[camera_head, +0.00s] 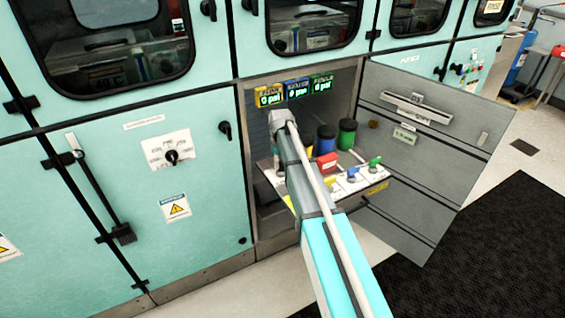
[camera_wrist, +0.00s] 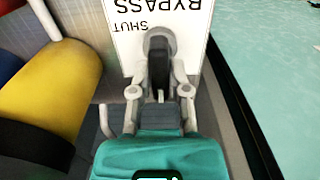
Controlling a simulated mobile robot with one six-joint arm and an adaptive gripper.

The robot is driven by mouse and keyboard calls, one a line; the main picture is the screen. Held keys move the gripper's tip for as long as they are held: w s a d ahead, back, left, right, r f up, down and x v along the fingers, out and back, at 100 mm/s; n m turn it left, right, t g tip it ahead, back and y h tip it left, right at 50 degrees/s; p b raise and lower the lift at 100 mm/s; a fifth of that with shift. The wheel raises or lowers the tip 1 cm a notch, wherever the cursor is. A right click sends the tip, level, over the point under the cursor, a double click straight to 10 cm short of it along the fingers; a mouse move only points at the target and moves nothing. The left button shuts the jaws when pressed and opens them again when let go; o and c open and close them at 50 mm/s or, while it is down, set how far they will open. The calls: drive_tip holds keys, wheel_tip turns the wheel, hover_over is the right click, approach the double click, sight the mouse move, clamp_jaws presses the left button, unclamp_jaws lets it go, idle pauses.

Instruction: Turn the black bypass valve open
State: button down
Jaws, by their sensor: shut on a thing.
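The black bypass valve handle (camera_wrist: 159,64) shows in the wrist view, standing up between the fingers of my gripper (camera_wrist: 160,92). The gripper is shut on it. Behind it is a white label plate (camera_wrist: 190,22) with "BYPASS" and "SHUT" upside down in the picture. In the head view my arm reaches into the open cabinet, and its own wrist and links hide the black valve and the fingertips.
Yellow, blue (camera_head: 326,139) and green (camera_head: 347,134) cylinders stand in the cabinet. Red (camera_head: 327,161), blue (camera_head: 353,173) and green (camera_head: 375,163) handles sit on the shelf. Displays (camera_head: 297,89) hang above. The open grey door (camera_head: 420,150) stands on the right.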

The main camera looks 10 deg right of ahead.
drive_tip(key=shift+d, duration=0.1)
drive_tip(key=c, duration=0.6)
unclamp_jaws()
